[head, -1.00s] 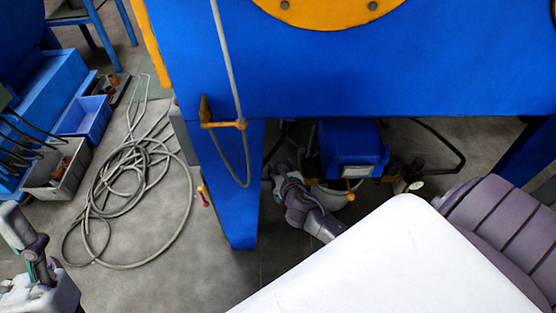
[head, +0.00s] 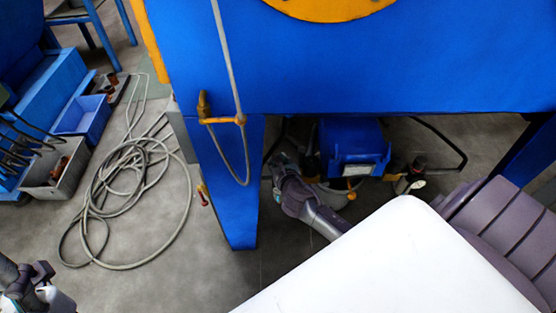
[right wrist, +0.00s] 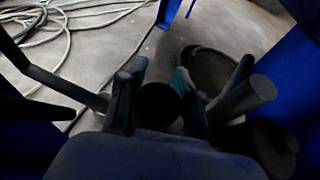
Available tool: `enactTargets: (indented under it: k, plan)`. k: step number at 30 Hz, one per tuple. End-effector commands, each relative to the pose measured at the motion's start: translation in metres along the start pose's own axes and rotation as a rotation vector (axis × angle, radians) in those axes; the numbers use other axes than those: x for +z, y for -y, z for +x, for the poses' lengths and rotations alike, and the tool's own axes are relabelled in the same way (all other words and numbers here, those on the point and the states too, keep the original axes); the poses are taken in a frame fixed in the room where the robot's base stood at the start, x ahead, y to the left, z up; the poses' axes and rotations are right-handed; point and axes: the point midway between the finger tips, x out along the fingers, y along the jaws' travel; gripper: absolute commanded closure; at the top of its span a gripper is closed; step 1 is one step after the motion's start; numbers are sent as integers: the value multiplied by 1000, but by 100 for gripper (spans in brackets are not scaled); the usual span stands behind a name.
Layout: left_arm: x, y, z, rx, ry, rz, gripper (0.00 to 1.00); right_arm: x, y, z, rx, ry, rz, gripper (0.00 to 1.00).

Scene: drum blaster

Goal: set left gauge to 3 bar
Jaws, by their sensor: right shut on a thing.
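My right gripper (head: 280,163) reaches under the blue machine, beside its front leg. In the right wrist view its two fingers (right wrist: 156,98) are shut on a dark round knob (right wrist: 158,104), which sits between them. The gauge's dial cannot be made out in either view.
A blue unit (head: 350,145) with an orange knob (head: 351,196) stands under the machine (head: 340,75), right of my gripper. The machine's leg (head: 232,205) is close on the left. A coiled hose (head: 130,190) and bins (head: 85,115) lie further left.

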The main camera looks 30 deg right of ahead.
Motion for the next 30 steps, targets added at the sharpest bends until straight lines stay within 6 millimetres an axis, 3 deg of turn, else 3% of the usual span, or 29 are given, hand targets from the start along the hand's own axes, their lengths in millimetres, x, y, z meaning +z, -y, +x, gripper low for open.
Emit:
enactTargets:
  k: [12, 21, 22, 24, 30]
  plan:
    - [7, 0, 6, 0, 40, 1, 38, -1, 5, -2, -242, -3, 99, 100]
    - [9, 1, 4, -1, 54, 4, 38, -2, 6, -2, -254, -3, 105, 100]
    - [9, 1, 4, -1, 53, 4, 38, -2, 6, -2, -254, -3, 104, 64]
    - [8, 1, 5, -1, 52, 4, 38, -2, 6, -2, -254, -3, 104, 52]
    - [7, 1, 5, -1, 45, 4, 38, -1, 6, -2, -253, -2, 104, 49]
